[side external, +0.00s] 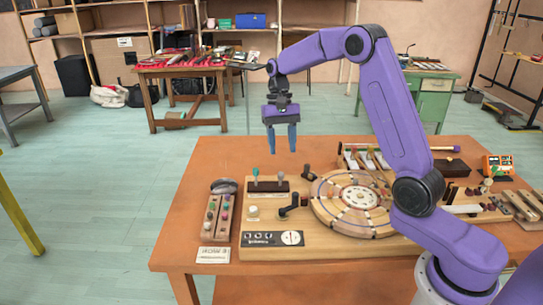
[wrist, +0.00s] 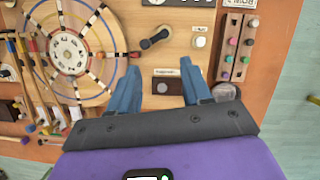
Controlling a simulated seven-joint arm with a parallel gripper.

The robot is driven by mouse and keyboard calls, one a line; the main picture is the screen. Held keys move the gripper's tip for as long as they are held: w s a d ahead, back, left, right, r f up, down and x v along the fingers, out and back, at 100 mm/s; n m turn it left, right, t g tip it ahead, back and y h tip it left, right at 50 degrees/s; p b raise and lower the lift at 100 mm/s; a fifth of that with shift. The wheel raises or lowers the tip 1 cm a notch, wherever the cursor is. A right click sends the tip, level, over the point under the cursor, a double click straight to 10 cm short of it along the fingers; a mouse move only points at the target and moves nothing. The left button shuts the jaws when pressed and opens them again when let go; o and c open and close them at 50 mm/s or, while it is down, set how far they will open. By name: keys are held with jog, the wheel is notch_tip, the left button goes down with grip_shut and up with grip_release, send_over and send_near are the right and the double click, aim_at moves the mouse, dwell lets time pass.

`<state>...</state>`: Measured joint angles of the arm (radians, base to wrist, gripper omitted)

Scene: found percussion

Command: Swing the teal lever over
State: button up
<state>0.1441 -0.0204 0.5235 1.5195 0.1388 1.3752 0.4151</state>
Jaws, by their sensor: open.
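The teal lever (side external: 255,174) stands upright at the left end of a dark block (side external: 268,186) on the wooden board. My gripper (side external: 281,150) is open and empty, pointing down, above and slightly right of the lever in the side view. In the wrist view the dark block (wrist: 174,86) lies between the two blue fingers of my gripper (wrist: 160,66). A small pale round top on that block may be the lever, but its colour is hard to tell there. Nothing touches the lever.
A black crank-like handle (side external: 291,205) and a round segmented wheel (side external: 330,214) sit on the board near the block. A rack of coloured pegs (side external: 218,214) and a round metal dish (side external: 224,186) stand to the left. The space above the block is clear.

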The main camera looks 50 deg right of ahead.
aim_at(256, 169)
jog(key=w+r+t+h, duration=0.25)
jog(key=w+r, duration=0.25)
jog(key=w, duration=0.7)
jog(key=shift+t+y, duration=0.25)
jog(key=f, duration=1.7)
jog(key=shift+s+d+f, duration=0.2)
jog(key=shift+d+f, duration=0.05)
jog(key=shift+f, duration=0.05)
grip_shut()
